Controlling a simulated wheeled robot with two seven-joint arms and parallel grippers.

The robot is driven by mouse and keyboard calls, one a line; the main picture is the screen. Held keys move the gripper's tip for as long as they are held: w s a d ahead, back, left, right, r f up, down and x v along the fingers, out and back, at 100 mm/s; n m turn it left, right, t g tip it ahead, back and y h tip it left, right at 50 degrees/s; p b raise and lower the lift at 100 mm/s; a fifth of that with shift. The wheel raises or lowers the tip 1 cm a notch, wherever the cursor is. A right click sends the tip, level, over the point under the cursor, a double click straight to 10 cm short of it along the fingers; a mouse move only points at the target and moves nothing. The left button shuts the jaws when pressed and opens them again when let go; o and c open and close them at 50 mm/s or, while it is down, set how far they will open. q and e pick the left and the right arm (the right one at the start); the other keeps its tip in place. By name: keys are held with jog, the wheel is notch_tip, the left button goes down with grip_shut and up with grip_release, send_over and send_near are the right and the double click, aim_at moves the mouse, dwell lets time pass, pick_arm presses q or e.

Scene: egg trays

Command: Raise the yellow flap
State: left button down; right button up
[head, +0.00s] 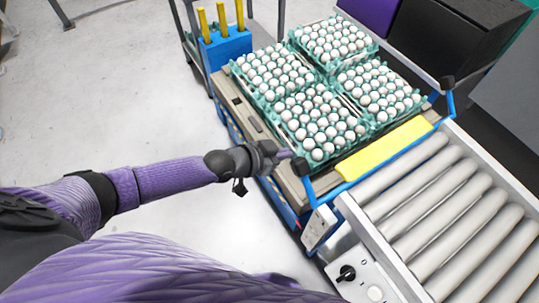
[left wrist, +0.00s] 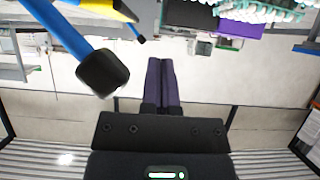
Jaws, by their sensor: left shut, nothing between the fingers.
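The yellow flap (head: 384,149) is a long flat plate between the egg trays and the roller conveyor, on a blue bar. A piece of it shows at the top of the left wrist view (left wrist: 122,9). A blue lever with a black end knob (head: 300,167) stands at the flap's near left end; the knob is large in the left wrist view (left wrist: 103,72). My left gripper (head: 286,154) is shut and empty, close beside this knob. Its purple fingers (left wrist: 160,80) are together, apart from the knob in the left wrist view. My right gripper is not in view.
Several teal egg trays (head: 290,91) full of white eggs sit on the cart behind the flap. A second black knob (head: 447,83) tops the far right lever. The roller conveyor (head: 450,215) and a control box (head: 318,228) are at right. Open floor lies left.

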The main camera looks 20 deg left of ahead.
aim_at(295, 172)
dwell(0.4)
pick_arm(q)
jog(key=s+d+p, duration=0.2)
jog(key=p, duration=0.1)
jog(key=shift+d+r, duration=0.1)
jog(key=shift+r, duration=0.05)
jog(key=shift+s+d+p, duration=0.35)
jog(key=shift+d, duration=0.2)
jog(key=shift+s+d+p, duration=0.35)
jog(key=shift+d, duration=0.2)
jog(key=shift+s+d+p, duration=0.9)
jog(key=shift+s+d, duration=0.2)
jog(key=shift+d, duration=0.3)
jog(key=shift+s+d+p, duration=0.45)
jog(key=shift+s+d, duration=0.25)
jog(key=shift+d, duration=0.15)
jog(key=s+a+p, duration=0.2)
jog(key=s+a, duration=0.3)
jog(key=s, duration=0.3)
jog(key=shift+s+p, duration=0.35)
